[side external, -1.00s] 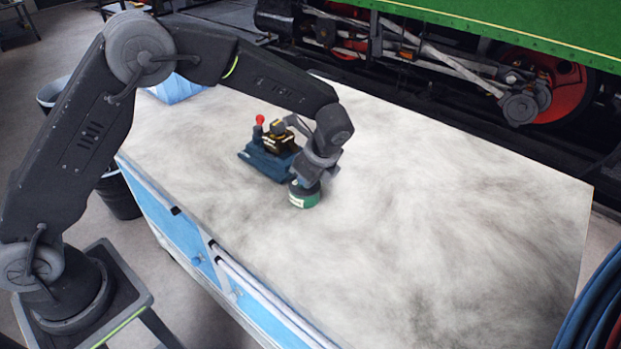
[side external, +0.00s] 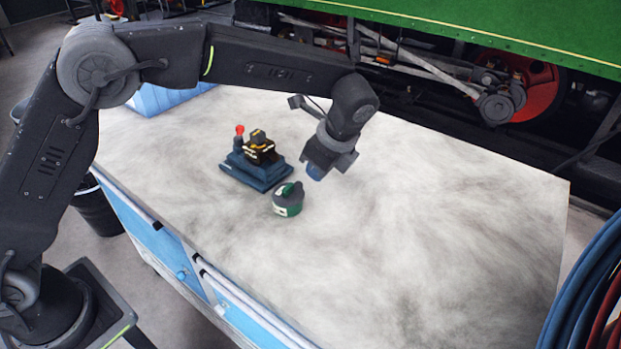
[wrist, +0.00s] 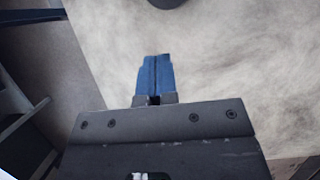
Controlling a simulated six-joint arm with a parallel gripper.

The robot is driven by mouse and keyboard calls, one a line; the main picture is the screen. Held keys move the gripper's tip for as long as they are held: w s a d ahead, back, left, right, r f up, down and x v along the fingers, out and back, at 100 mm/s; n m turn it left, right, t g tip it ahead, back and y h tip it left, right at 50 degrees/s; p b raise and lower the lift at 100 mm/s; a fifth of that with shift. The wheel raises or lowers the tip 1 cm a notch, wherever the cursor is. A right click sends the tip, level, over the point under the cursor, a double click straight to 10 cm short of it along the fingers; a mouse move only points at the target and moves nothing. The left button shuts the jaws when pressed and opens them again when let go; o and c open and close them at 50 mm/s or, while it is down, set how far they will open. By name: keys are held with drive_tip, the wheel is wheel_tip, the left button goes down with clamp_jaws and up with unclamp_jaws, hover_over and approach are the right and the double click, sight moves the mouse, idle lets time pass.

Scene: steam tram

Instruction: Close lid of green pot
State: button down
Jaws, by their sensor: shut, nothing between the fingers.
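The green pot (side external: 287,208) stands upright on the table. It is small and round, with a pale label on its side. A dark top with a green strip shows on it; I cannot tell whether the lid is fully seated. My gripper (side external: 316,172) is above and to the right of the pot, apart from it. Its blue fingers (wrist: 157,75) are together in the wrist view, with nothing between them. A dark rounded edge shows at the top of the wrist view, too cut off to name.
A dark blue base with a black-and-yellow device and a red knob (side external: 255,160) stands just behind and left of the pot. A blue box (side external: 165,97) sits at the far left of the table (side external: 430,220). The table's right side is clear.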

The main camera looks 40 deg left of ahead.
sight(286, 192)
drive_tip(key=x, duration=0.5)
drive_tip(key=d+x, duration=0.1)
drive_tip(key=x, duration=0.2)
drive_tip(key=shift+w+a+f, duration=0.1)
drive_tip(key=shift+w+f, duration=0.15)
drive_tip(key=shift+f, duration=0.2)
drive_tip(key=a, duration=0.3)
drive_tip(key=shift+a+f, duration=0.1)
drive_tip(key=shift+f, duration=0.2)
drive_tip(key=shift+a, duration=0.55)
drive_tip(key=shift+s+a, duration=0.15)
drive_tip(key=shift+a, duration=0.6)
drive_tip(key=shift+d, duration=0.1)
